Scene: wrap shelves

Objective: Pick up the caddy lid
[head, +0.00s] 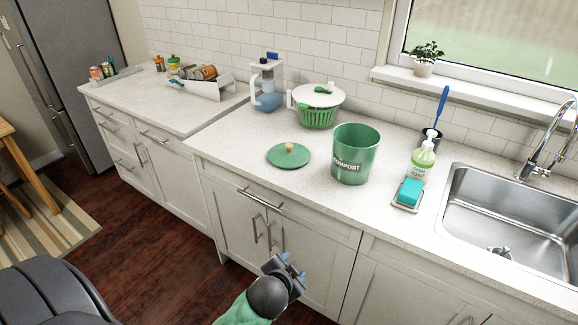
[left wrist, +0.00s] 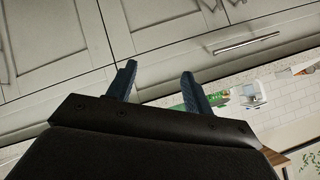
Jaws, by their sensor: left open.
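The caddy lid (head: 289,156) is a flat green disc with a light wooden knob, lying on the counter. The green compost caddy (head: 355,160) stands upright to its right, open at the top, with a small gap between them. My left gripper (head: 291,268) is in front of the cabinet doors, below the counter and apart from the lid. In the left wrist view its two fingers (left wrist: 160,86) are spread with nothing held between them. A green patch shows beside one finger there; I cannot tell what it is. My right gripper is not in view.
A salad spinner (head: 318,105) and a water jug (head: 267,90) stand behind the lid. Dish soap (head: 422,162), a sponge (head: 411,192) and the sink (head: 510,220) are right of the caddy. The counter's front edge (head: 270,196) lies between gripper and lid. Counter left of the lid is clear.

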